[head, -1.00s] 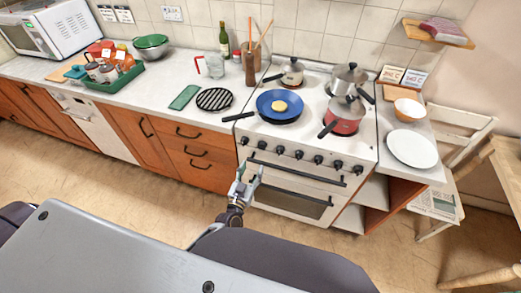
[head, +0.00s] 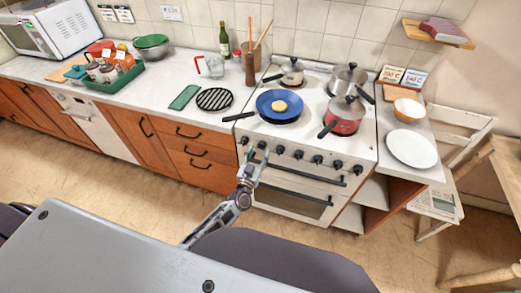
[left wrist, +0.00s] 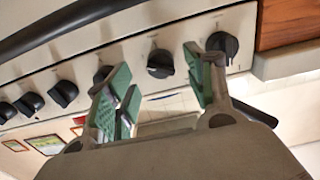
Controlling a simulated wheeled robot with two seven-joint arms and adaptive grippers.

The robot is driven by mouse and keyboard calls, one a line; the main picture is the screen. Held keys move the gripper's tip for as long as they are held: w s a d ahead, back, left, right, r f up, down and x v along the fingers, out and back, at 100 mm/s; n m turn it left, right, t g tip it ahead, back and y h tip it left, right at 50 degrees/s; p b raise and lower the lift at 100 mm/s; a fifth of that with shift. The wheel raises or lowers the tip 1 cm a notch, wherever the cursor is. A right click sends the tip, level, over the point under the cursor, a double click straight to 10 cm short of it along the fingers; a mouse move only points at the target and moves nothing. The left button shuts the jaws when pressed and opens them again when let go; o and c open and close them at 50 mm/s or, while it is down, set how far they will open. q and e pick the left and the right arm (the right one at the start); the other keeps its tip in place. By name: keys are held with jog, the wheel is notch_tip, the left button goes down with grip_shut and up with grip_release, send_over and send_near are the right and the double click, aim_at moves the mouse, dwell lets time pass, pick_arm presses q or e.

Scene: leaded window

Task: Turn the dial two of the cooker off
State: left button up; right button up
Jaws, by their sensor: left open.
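The white cooker (head: 290,185) has a row of black dials along its front. Dial two (head: 262,145), second from the left in the head view, also shows in the left wrist view (left wrist: 160,63) as the second from the right. My left gripper (head: 254,155) is open and empty in front of the left end of the row. In the left wrist view its green-padded fingers (left wrist: 163,84) stand either side of dial two, apart from it. I cannot tell which setting the dial points at. My right gripper is not in view.
The end dial (left wrist: 222,44) is close behind one finger, and a third dial (left wrist: 103,74) is near the other. The dark oven handle (head: 290,172) runs below the dials. A blue pan (head: 290,103) and a red pot (head: 343,124) stand on the hob.

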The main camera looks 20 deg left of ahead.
aim_at(262, 146)
pick_arm(q)
jog(key=shift+w, duration=1.6)
jog(key=c, duration=1)
